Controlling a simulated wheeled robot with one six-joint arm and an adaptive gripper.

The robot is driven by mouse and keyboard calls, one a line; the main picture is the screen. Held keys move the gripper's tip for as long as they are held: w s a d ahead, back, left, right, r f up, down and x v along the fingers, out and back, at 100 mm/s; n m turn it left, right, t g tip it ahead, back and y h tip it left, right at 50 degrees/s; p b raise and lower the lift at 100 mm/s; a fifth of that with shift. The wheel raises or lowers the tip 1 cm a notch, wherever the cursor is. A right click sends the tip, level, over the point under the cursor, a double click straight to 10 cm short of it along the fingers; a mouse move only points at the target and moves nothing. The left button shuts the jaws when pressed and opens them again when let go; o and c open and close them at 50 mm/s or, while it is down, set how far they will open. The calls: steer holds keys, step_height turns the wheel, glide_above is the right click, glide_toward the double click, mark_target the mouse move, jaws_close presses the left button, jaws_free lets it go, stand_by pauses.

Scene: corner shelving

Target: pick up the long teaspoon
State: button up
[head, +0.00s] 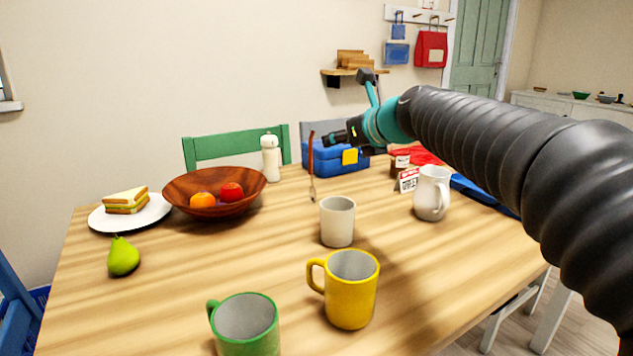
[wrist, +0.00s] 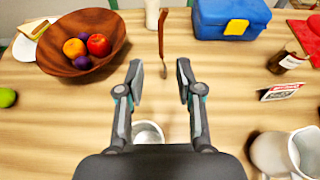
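The long teaspoon (head: 312,165) has a thin brown handle and a small metal end. In the head view it looks upright, metal end down at the table, handle rising in front of the blue box; I cannot tell what supports it. In the wrist view the teaspoon (wrist: 162,35) lies ahead, lined up with the gap between my fingers, its metal end near fingertip level in the picture. My gripper (wrist: 160,66) is open and empty. In the head view my gripper (head: 331,138) is just right of the handle, above the table; whether they touch is unclear.
A white shaker (head: 271,160) and wooden fruit bowl (head: 215,207) stand left of the teaspoon. The blue box (head: 330,160) with a yellow latch is behind. A pale cup (head: 337,222), yellow mug (head: 350,300), white jug (head: 431,195) and brown jar (wrist: 285,62) stand around.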

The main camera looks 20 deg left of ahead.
steer(key=x, duration=1.3)
steer(key=shift+w+a+p, duration=0.15)
steer(key=shift+a+p, duration=0.05)
steer(key=shift+p, duration=0.15)
steer(key=shift+f, duration=0.1)
jaws_close()
